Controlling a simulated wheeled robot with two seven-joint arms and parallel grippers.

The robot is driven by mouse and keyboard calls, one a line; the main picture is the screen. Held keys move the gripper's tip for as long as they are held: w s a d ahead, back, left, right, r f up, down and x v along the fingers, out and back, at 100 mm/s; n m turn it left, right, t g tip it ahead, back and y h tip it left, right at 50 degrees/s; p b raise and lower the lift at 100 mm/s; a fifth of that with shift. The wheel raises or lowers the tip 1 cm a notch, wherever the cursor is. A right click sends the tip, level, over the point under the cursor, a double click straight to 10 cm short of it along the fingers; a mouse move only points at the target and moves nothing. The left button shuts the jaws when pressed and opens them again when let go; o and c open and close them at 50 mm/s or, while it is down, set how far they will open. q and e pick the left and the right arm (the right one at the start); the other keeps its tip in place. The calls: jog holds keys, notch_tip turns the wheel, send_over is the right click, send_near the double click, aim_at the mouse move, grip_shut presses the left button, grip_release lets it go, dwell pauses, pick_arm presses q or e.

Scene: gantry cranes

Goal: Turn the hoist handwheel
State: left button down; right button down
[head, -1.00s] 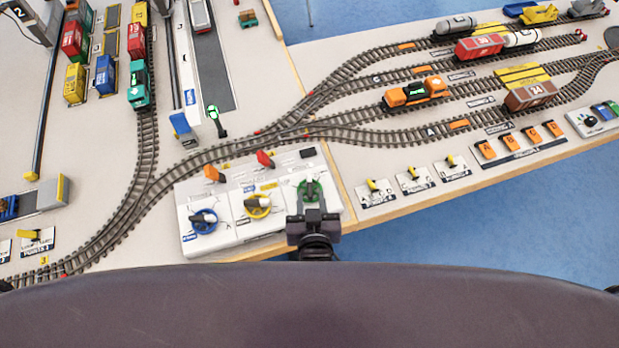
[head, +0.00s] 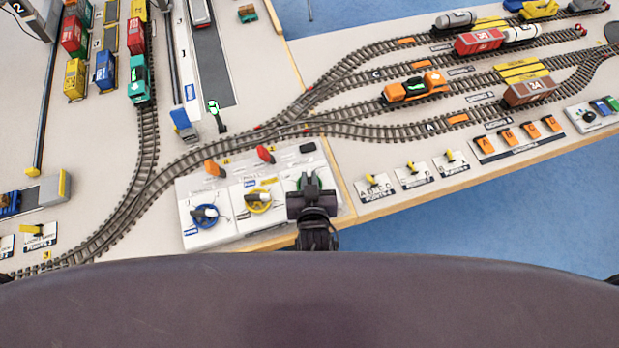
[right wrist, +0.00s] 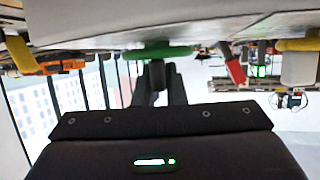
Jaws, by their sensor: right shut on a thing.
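The control panel (head: 240,222) at the table's front edge carries three handwheels: a blue one (head: 203,222), a yellow one (head: 252,207) and a green one (head: 301,182). I cannot read which is labelled hoist. My right gripper (head: 312,182) is at the green handwheel and hides most of it. In the right wrist view the green wheel (right wrist: 158,52) shows edge-on, and my right gripper (right wrist: 158,85) is shut on its dark handle (right wrist: 157,72). My left gripper is not in view.
Orange (head: 213,168) and red (head: 265,154) levers and a black block (head: 307,147) stand behind the wheels. Small yellow switch levers (head: 412,168) lie to the right. Rail tracks with wagons run behind the panel.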

dwell(0.3)
jog(key=n+y+p, duration=0.2)
jog(key=y, duration=0.1)
jog(key=shift+d+r+n, duration=0.15)
jog(key=shift+n, duration=0.25)
jog(key=shift+n+g+y+p, duration=0.3)
jog(key=shift+n+g+y, duration=0.4)
jog(key=shift+n+y, duration=0.25)
jog(key=shift+w+n+g+y, duration=0.1)
jog(key=shift+n+g+y, duration=0.5)
jog(key=shift+n+y, duration=0.3)
jog(key=shift+n+g+y, duration=0.6)
jog(key=shift+n+y, duration=0.25)
jog(key=shift+y, duration=0.1)
jog(key=shift+n+g+y+b, duration=0.4)
jog(key=shift+n+g+y, duration=0.2)
jog(key=shift+n+g, duration=0.15)
jog(key=shift+n+g+y+b, duration=0.9)
jog(key=shift+n+g, duration=0.45)
jog(key=shift+n, duration=0.1)
jog(key=shift+g, duration=0.3)
jog(key=c, duration=1.5)
grip_release()
